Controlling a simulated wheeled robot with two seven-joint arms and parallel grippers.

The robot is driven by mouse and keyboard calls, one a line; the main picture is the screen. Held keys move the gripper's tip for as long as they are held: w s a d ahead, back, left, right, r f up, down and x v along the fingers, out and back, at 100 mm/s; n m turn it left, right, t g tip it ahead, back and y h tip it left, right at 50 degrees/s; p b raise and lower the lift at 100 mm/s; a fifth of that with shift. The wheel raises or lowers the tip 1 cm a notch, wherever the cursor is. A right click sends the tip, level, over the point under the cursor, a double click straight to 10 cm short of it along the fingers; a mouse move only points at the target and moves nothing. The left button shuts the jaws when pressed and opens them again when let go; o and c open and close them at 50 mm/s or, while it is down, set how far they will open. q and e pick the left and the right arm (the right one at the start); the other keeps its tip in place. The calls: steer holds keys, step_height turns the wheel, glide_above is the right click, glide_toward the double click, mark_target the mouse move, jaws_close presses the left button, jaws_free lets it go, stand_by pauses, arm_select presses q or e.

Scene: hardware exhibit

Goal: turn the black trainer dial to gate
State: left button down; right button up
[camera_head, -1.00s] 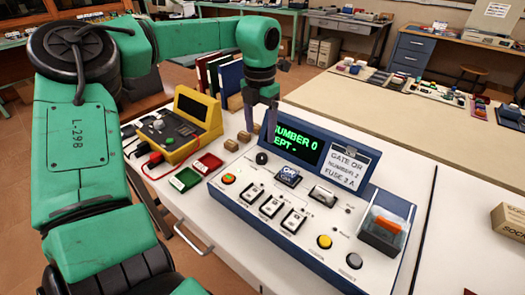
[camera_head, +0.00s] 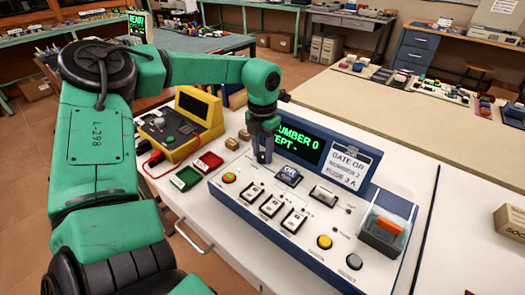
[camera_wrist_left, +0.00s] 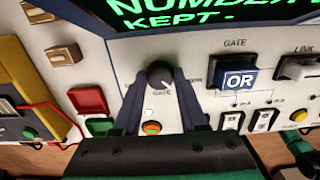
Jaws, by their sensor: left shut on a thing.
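The black trainer dial (camera_wrist_left: 160,75) sits on the pale panel in the left wrist view, with a small white mark on it. My left gripper (camera_head: 263,155) points down at the panel in the head view and hides the dial there. In the wrist view its two fingers (camera_wrist_left: 160,85) stand on either side of the dial, shut on it. The trainer's screen (camera_head: 297,147) shows green text with NUMBER 0. My right gripper is not in view.
A blue OR block (camera_head: 289,175) sits right of the dial. Switches (camera_head: 271,205), a yellow button (camera_head: 324,242) and a clear box with an orange part (camera_head: 387,228) share the panel. A yellow meter (camera_head: 184,125) and red and green trays stand left.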

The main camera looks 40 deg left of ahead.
arm_select(q)
steer(key=shift+f+m+b, duration=0.1)
steer(key=shift+m+b, duration=0.5)
steer(key=shift+m, duration=0.2)
steer(key=shift+m+b, duration=0.55)
steer(key=shift+m, duration=0.55)
steer(key=shift+r+m+b, duration=0.2)
steer(key=shift+m+b, duration=0.2)
steer(key=shift+m, duration=2.1)
steer(key=shift+w, duration=0.1)
steer(key=shift+c, duration=2.2)
jaws_free()
